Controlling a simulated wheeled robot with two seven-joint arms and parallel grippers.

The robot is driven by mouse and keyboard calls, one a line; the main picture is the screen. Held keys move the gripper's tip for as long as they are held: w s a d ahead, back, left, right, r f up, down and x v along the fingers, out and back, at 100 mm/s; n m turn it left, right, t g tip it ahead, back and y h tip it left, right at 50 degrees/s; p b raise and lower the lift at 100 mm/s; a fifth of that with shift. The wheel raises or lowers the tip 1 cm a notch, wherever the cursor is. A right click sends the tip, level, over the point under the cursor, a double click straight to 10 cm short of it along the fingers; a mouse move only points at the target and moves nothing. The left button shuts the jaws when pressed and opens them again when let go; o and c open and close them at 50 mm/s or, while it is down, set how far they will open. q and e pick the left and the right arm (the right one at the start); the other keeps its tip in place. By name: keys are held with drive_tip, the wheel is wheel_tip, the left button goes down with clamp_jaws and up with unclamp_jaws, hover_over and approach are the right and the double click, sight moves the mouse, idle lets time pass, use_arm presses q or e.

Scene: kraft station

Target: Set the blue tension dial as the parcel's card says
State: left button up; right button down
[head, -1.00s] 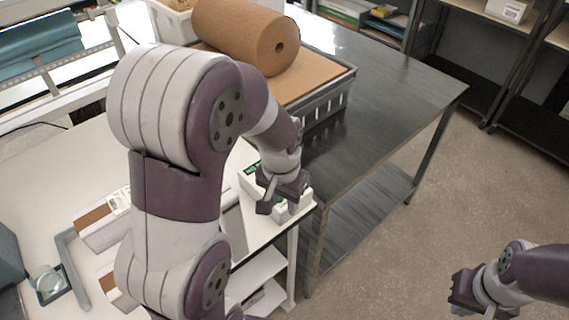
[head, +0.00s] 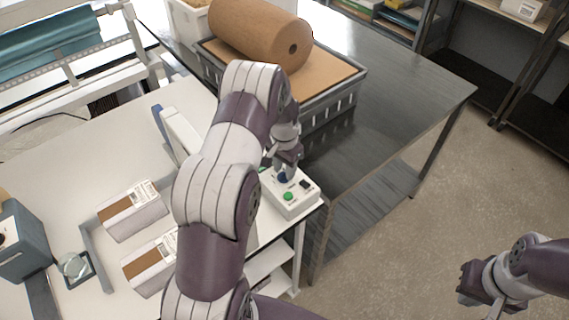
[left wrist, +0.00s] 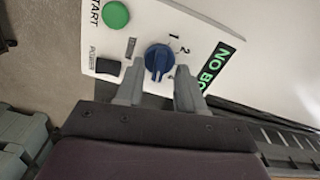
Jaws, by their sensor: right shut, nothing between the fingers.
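The blue tension dial (left wrist: 158,60) sits on a white control box (head: 290,194), with the marks 1 and 2 printed beside it in the left wrist view. The dial also shows, small, in the head view (head: 283,177). My left gripper (left wrist: 157,90) is open above the box, its fingers apart on either side of the dial; I cannot tell whether they touch it. Two parcels (head: 132,212) (head: 150,265) with brown and white tops lie on the white table; their print is too small to read. My right gripper (head: 470,285) is shut and empty over the floor.
A green START button (left wrist: 116,15) and a black POWER switch (left wrist: 108,67) are near the dial. A brown paper roll (head: 262,35) rests on a grey crate (head: 345,92) on the metal table (head: 400,85). A magnifier (head: 73,266) stands at left.

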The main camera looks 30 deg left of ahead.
use_arm(q)
drive_tip(key=shift+f, duration=0.15)
drive_tip(key=shift+s+d, duration=0.1)
drive_tip(key=shift+s, duration=0.05)
clamp_jaws()
